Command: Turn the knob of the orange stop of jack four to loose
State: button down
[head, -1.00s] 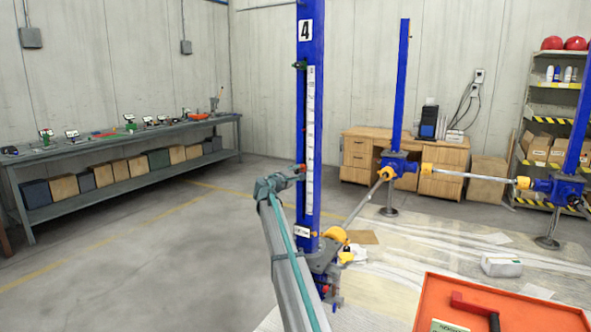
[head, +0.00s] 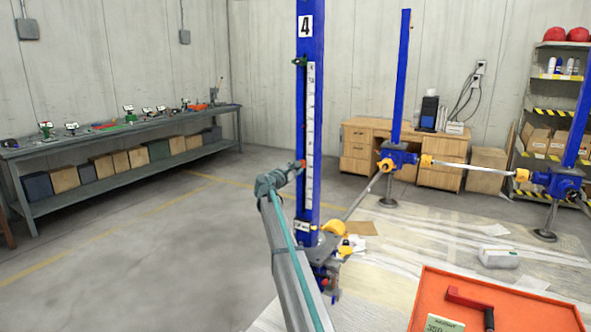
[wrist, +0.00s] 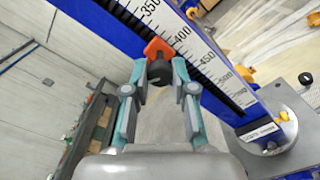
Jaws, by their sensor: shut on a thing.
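Jack four is the blue column (head: 311,130) with a "4" label, in the middle of the head view. A white scale (head: 310,135) runs down it, and it also shows in the wrist view (wrist: 181,36). The orange stop (wrist: 158,47) sits on the column beside the scale, near the 400 mark. Its dark knob (wrist: 159,72) points toward my gripper (wrist: 160,78). The two fingertips are shut on the knob, one on each side. In the head view the gripper (head: 296,168) reaches the column at the small orange stop (head: 301,163).
The jack's base (head: 322,262) has a yellow-orange shaft coupling (head: 334,231). An orange tray (head: 437,284) holds a red crank handle (head: 470,302). A workbench (head: 130,128) stands at left; the floor between is clear.

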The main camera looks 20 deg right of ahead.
jog(key=c, duration=0.9)
grip_release()
jog(key=shift+c, duration=0.2)
jog(key=v, duration=1.2)
